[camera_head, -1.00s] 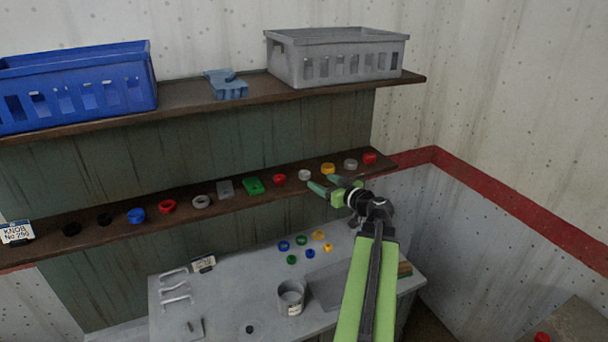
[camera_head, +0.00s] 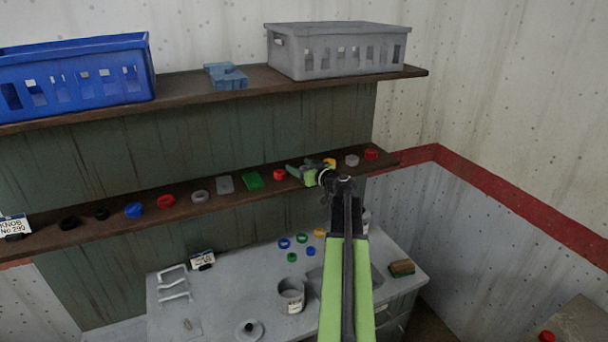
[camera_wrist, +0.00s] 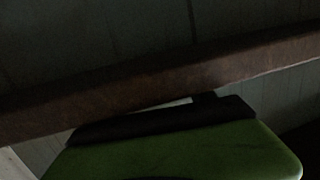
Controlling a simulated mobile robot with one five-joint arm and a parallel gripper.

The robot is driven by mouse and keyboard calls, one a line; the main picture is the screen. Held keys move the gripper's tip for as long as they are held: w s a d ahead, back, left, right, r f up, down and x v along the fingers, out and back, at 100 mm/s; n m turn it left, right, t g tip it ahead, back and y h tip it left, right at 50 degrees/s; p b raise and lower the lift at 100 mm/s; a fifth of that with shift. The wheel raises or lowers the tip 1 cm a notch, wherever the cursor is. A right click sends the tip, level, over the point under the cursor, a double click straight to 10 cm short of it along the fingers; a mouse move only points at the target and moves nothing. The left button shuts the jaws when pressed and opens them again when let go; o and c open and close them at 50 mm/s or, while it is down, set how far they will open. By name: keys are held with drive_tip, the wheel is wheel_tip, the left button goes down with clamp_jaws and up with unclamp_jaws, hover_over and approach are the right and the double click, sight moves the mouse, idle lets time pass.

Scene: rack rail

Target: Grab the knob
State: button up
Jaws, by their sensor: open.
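Several knobs stand in a row on the lower brown shelf (camera_head: 235,203): black, blue (camera_head: 134,210), red (camera_head: 166,201), pale grey (camera_head: 200,197), a grey block, a green one (camera_head: 253,180), a red one (camera_head: 279,174), a yellow one (camera_head: 330,162), a grey one (camera_head: 352,160) and a red one (camera_head: 371,154). A label (camera_head: 14,226) at the left end reads KNOB. My gripper (camera_head: 298,172) is open at the shelf, between the middle red and yellow knobs. The pale knob there is hidden by it. Contact cannot be told. The wrist view is dark, showing the shelf edge (camera_wrist: 200,75) and my green gripper.
The upper shelf holds a blue crate (camera_head: 75,75), a blue piece (camera_head: 226,76) and a grey crate (camera_head: 338,58). Below, a grey counter (camera_head: 220,295) carries handles, small rings, a grey cup (camera_head: 291,295) and a brown block (camera_head: 402,267). A wall stands at the right.

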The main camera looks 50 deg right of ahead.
drive_tip(key=shift+w+d+f, duration=0.1)
drive_tip(key=shift+w, duration=0.25)
drive_tip(key=shift+s, duration=0.1)
drive_tip(key=shift+c, duration=0.3)
clamp_jaws()
drive_tip(key=r+p, duration=0.5)
drive_tip(key=shift+s+r, duration=0.25)
drive_tip(key=shift+s, duration=0.05)
drive_tip(key=s+d+r+p, duration=0.1)
drive_tip(key=s+r+p, duration=0.4)
drive_tip(key=s, duration=0.6)
drive_tip(key=shift+d+r+p, duration=0.35)
drive_tip(key=shift+p, duration=0.15)
